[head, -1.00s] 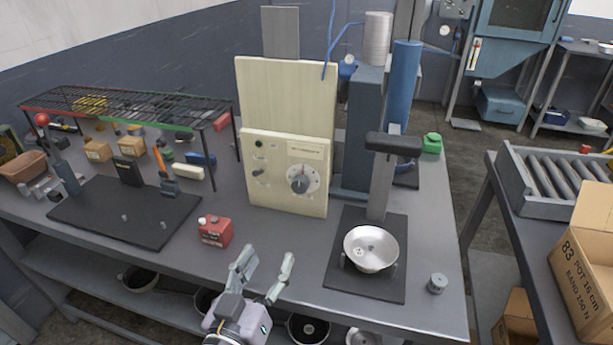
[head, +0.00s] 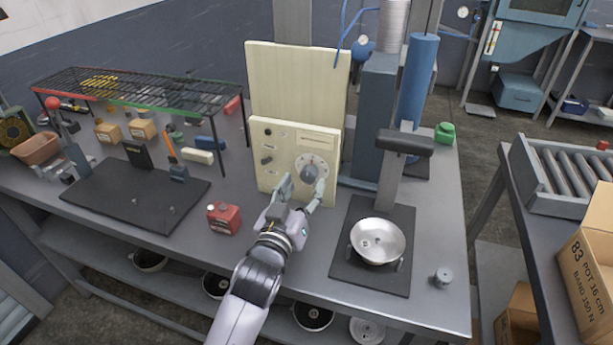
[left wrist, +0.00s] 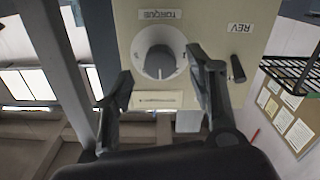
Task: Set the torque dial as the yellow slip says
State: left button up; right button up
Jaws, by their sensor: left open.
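The torque dial (head: 312,168) is a round grey dial with a dark knob on the front of a cream control box (head: 270,183). In the left wrist view the dial (left wrist: 158,58) appears upside down, with a TORQUE label (left wrist: 160,15) beside it. My left gripper (head: 302,186) is open and empty in front of the box, its fingers just below the dial. In the wrist view its fingers (left wrist: 160,80) are spread either side of the dial; contact cannot be told. No readable yellow slip shows. My right gripper is out of view.
A red can (head: 224,219) stands left of my arm. A press with a metal bowl (head: 378,241) stands to the right, and a small grey cylinder (head: 442,277) near the edge. A wire rack (head: 140,92) with yellow on it stands at the left.

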aim_at(307, 177)
pick_arm(q)
jog(key=x, duration=0.2)
jog(key=shift+w+d, duration=0.15)
jog(key=shift+w, duration=0.35)
jog(key=c, duration=1.1)
jog(key=shift+c, duration=0.2)
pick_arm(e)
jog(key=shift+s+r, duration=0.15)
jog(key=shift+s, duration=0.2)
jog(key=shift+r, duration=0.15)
pick_arm(q)
jog(key=m+p, duration=0.2)
jog(key=m, duration=0.1)
jog(key=shift+r+m+p, duration=0.15)
jog(key=shift+m+p, duration=0.15)
jog(key=m+p, duration=0.2)
jog(key=m, duration=0.3)
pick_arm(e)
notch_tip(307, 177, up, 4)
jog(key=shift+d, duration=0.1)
